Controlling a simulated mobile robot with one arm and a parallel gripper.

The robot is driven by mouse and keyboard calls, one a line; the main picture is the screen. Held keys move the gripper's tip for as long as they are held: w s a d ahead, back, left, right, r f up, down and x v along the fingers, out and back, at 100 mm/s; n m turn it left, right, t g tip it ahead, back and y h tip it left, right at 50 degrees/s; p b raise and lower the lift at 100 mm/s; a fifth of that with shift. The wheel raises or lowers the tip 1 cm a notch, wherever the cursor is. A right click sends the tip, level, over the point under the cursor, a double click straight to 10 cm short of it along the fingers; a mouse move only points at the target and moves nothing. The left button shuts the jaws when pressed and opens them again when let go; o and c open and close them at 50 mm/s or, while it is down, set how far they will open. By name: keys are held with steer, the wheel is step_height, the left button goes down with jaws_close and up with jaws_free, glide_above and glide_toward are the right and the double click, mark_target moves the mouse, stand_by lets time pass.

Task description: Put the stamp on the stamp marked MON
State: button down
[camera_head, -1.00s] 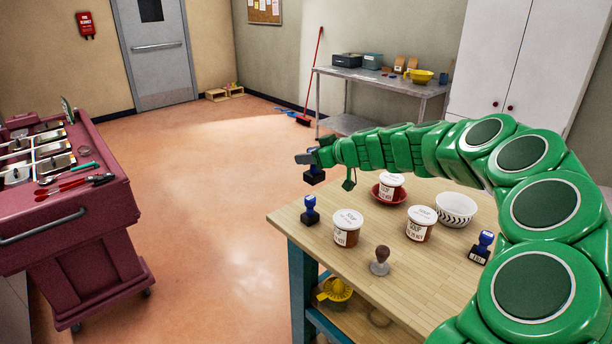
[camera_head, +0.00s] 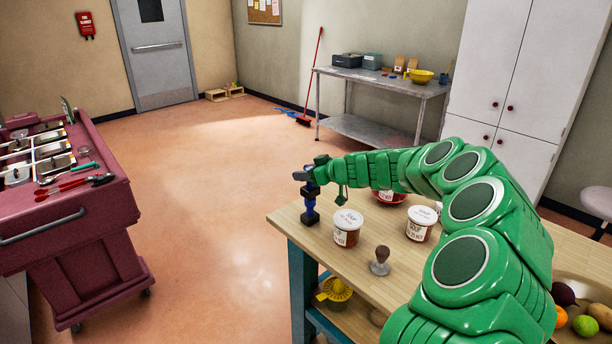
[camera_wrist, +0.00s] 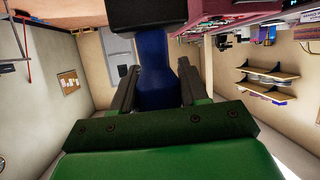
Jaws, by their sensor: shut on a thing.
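My gripper (camera_head: 308,174) is over the table's far left corner, shut on a stamp with a blue handle and black base. In the wrist view the held stamp's blue handle (camera_wrist: 158,75) lies between the fingers, with its black base beyond. A second blue stamp (camera_head: 310,205) with a black base stands upright on the table directly below the held one. The two overlap in the head view, and I cannot tell whether they touch. No MON marking is readable on either.
Fruit (camera_head: 585,326) lies at the right. Open floor is left of the table.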

steer(key=shift+f, duration=0.4)
steer(key=shift+f, duration=0.15)
steer(key=c, duration=0.6)
jaws_free()
steer(key=shift+r, duration=0.2)
steer(key=v, duration=1.2)
steer(key=shift+s, duration=0.1)
